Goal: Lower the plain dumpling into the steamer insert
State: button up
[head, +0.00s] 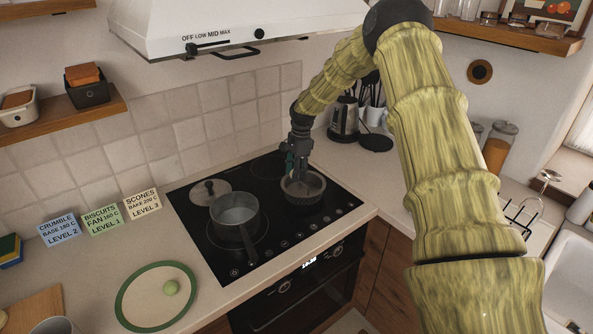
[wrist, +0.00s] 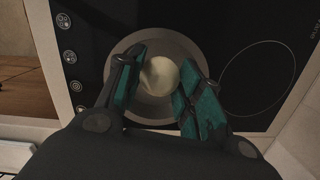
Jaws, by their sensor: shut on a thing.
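The plain dumpling (wrist: 160,76) is a pale round ball between the teal-padded fingers of my gripper (wrist: 160,88) in the wrist view. My gripper is shut on it. In the head view my gripper (head: 297,160) points down at the back rim of a round grey ribbed dish, which looks like the steamer insert (head: 303,190), on the right of the hob. The insert's rim (wrist: 118,70) rings the dumpling in the wrist view. The dumpling is not visible in the head view, and I cannot tell its height above the insert's floor.
A grey saucepan (head: 236,212) stands on the hob left of the insert, with a lid (head: 210,190) behind it. A green-rimmed plate (head: 130,311) holds a green dumpling (head: 171,287) on the counter. The hood (head: 225,30) hangs above.

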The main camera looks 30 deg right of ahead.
jog(key=shift+f+b, duration=0.5)
jog(key=shift+f, duration=1.3)
jog(key=shift+f, duration=0.65)
dwell(0.5)
jog(key=o, duration=0.8)
jog(key=shift+c, duration=0.2)
jog(key=r, duration=0.4)
jog(key=d+r, duration=0.1)
jog(key=r, duration=0.7)
jog(key=shift+d, duration=0.25)
jog(key=shift+s+f, duration=0.1)
